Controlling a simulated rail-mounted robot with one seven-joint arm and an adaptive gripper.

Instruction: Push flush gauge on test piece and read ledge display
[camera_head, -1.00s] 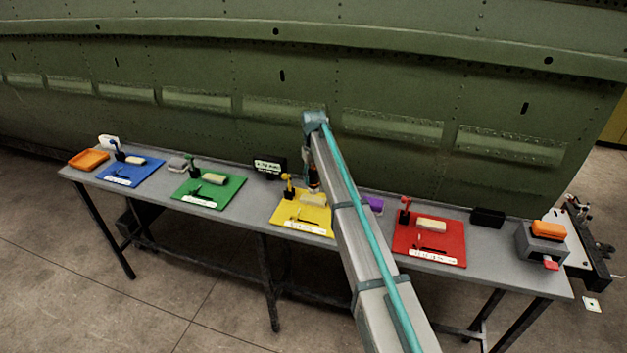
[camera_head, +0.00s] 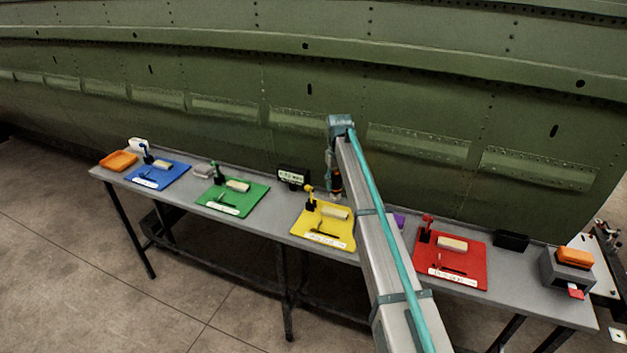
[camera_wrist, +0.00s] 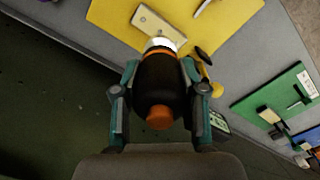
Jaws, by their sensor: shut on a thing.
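My gripper (camera_wrist: 158,98) is shut on the flush gauge (camera_wrist: 158,82), a dark round-bodied tool with orange bands and a white end. In the wrist view its white end points at the pale test piece (camera_wrist: 158,27) on the yellow mat (camera_wrist: 228,22) and overlaps its edge; I cannot tell whether they touch. In the head view the gauge (camera_head: 336,183) hangs just behind the test piece (camera_head: 335,212), beside my arm. The small black display (camera_head: 293,176) stands at the bench's back edge, left of the gauge. Its text is too small to read.
The grey bench (camera_head: 280,222) also carries blue (camera_head: 160,177), green (camera_head: 230,204) and red (camera_head: 470,266) mats with pale blocks and small stands. A yellow stand (camera_head: 309,198) rises near the test piece. The green fuselage skin (camera_head: 240,75) stands close behind the bench.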

